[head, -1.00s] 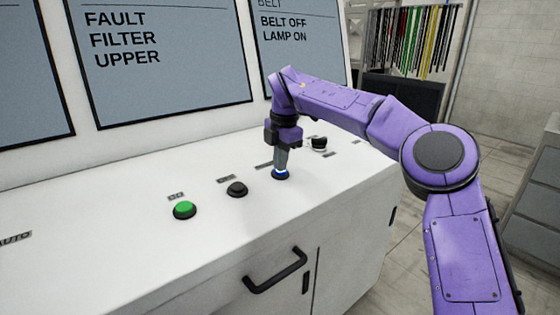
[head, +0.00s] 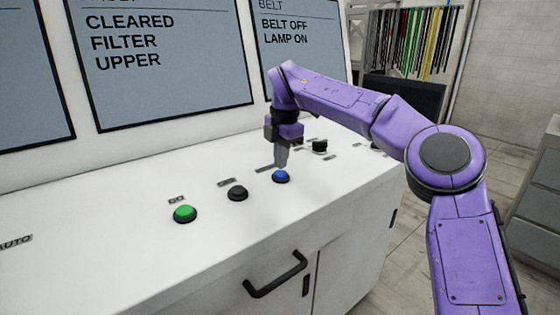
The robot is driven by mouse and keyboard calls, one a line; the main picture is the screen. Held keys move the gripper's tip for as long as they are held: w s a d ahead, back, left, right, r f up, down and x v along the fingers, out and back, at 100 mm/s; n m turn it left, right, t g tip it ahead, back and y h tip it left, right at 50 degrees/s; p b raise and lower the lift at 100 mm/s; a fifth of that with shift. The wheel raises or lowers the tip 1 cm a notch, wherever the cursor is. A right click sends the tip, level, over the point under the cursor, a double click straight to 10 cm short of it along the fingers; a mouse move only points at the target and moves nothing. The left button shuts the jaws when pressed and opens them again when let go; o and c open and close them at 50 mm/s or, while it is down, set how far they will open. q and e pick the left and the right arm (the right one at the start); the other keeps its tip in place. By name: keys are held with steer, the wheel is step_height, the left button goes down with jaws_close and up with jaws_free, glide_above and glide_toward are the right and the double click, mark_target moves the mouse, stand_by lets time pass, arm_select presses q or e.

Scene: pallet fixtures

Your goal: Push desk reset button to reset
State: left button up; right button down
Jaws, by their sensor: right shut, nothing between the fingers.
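A blue button (head: 281,177) in a dark ring sits on the white desk (head: 110,240), the rightmost of a row of three push buttons. Its label is too small to read. My right gripper (head: 282,164) points down just above the blue button, shut and empty. Its tips look slightly apart from the button cap. The middle screen (head: 165,60) reads CLEARED FILTER UPPER. My left gripper is not in view.
A green button (head: 184,213) labelled GO and a black button (head: 238,192) stand left of the blue one. A black knob (head: 319,146) stands behind to the right. Another screen (head: 300,45) reads BELT OFF LAMP ON. A black handle (head: 275,275) is on the desk front.

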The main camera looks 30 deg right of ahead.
arm_select(q)
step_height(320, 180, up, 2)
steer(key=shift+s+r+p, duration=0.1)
steer(key=shift+p, duration=0.4)
arm_select(e)
step_height(320, 180, up, 11)
steer(key=s, duration=0.2)
